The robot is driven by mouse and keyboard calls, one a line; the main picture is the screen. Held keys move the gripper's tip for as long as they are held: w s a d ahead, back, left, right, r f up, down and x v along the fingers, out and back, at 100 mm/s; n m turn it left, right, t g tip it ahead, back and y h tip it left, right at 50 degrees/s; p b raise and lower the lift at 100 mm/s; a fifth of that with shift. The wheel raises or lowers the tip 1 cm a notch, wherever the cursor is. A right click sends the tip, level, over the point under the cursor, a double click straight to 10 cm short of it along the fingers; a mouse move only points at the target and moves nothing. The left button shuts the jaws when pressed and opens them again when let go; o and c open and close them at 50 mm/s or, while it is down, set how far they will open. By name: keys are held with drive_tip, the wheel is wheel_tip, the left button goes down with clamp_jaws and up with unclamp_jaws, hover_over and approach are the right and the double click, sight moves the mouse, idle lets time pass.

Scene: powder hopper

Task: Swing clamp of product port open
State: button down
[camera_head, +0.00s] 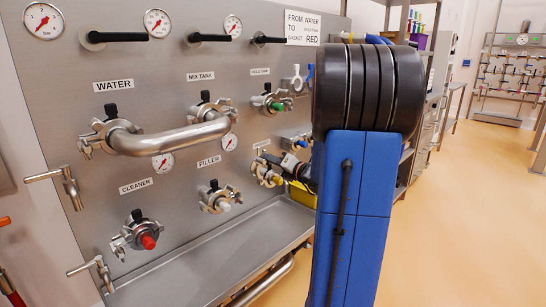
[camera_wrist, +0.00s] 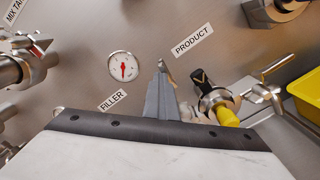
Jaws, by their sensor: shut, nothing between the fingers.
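The product port shows in the wrist view below the PRODUCT label (camera_wrist: 193,40), with a black knob on top and a yellow plug (camera_wrist: 228,117) at its front. Its metal clamp (camera_wrist: 212,100) sits around the port, with bolt and wing-like parts (camera_wrist: 262,92) reaching out to the right. I cannot tell if the clamp is loose. My gripper (camera_wrist: 162,68) is shut and empty, left of the port and apart from it in the picture. In the head view the product port (camera_head: 265,171) is at the panel's lower right, and my blue arm covers what is beside it.
The filler port (camera_head: 215,198), cleaner port (camera_head: 137,236) and a bent pipe (camera_head: 172,138) jut from the steel panel. A drip tray (camera_head: 205,262) runs below. A yellow container (camera_wrist: 307,97) lies right of the product port. The floor to the right is open.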

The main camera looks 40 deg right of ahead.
sight(264, 163)
drive_tip(key=shift+w+a+f, duration=0.15)
drive_tip(key=shift+a+f, duration=0.1)
drive_tip(key=shift+a, duration=0.45)
drive_tip(key=shift+w+a+f, duration=0.15)
drive_tip(key=shift+a+f, duration=0.1)
drive_tip(key=shift+a, duration=0.55)
drive_tip(key=shift+a+f, duration=0.25)
drive_tip(key=shift+a, duration=0.3)
drive_tip(key=c, duration=1.9)
unclamp_jaws()
drive_tip(key=shift+s+f, duration=0.1)
drive_tip(key=shift+s, duration=0.25)
drive_tip(key=shift+o, duration=1.1)
drive_tip(key=s, duration=0.8)
drive_tip(key=shift+d, duration=0.4)
